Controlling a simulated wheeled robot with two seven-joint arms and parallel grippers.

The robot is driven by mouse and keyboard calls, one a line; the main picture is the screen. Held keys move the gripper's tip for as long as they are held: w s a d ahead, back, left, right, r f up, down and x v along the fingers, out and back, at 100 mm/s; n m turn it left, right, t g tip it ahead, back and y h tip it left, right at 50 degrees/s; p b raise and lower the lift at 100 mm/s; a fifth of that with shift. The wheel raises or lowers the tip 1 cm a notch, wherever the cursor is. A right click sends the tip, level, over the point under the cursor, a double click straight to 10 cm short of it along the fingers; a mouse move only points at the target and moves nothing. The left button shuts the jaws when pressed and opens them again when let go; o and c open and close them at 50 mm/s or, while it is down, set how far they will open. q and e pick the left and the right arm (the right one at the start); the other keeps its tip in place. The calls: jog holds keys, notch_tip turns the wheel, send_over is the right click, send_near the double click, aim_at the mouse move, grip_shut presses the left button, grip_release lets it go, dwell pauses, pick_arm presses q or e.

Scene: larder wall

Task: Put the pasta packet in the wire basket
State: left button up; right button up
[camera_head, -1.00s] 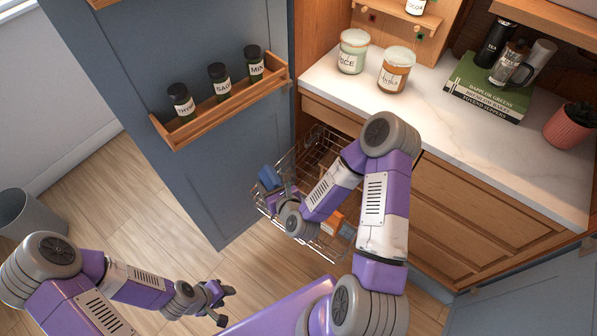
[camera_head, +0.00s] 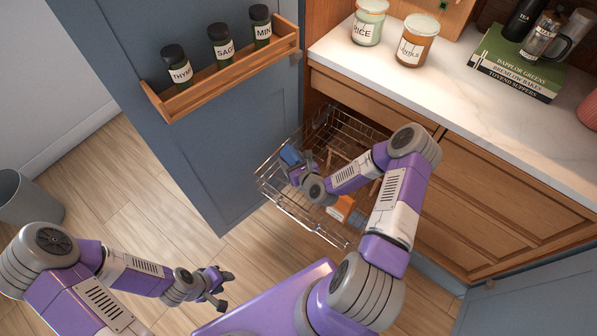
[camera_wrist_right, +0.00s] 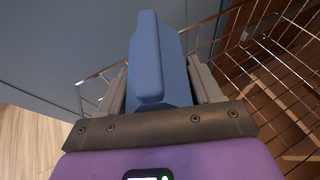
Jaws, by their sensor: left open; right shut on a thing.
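The wire basket (camera_head: 318,225) is pulled out below the counter, beside the blue door. My right gripper (camera_head: 297,170) is over its left part and shut on a blue packet (camera_head: 290,155), which I take to be the pasta packet. In the right wrist view the blue packet (camera_wrist_right: 158,65) stands up between the two fingers of my right gripper (camera_wrist_right: 165,88), with basket wires beside and behind it. I cannot tell whether the packet touches the basket. My left gripper (camera_head: 218,287) is open and empty above the floor.
An orange box (camera_head: 342,207) lies in the basket, partly hidden by my right arm. A spice rack (camera_head: 225,75) with three jars is fixed on the door (camera_head: 215,150). Jars and books stand on the counter (camera_head: 450,100). A grey bin (camera_head: 28,195) stands at the left.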

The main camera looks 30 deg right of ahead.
notch_tip(320, 180, down, 5)
jog(key=shift+f+b, duration=0.15)
jog(key=shift+b, duration=0.9)
jog(key=o, duration=1.5)
jog(key=shift+f, duration=0.1)
jog(key=shift+s+r, duration=0.15)
jog(key=shift+r, duration=0.1)
jog(key=p+v, duration=0.2)
jog(key=v, duration=0.5)
jog(key=shift+s+p, duration=0.15)
jog(key=shift+p, duration=0.2)
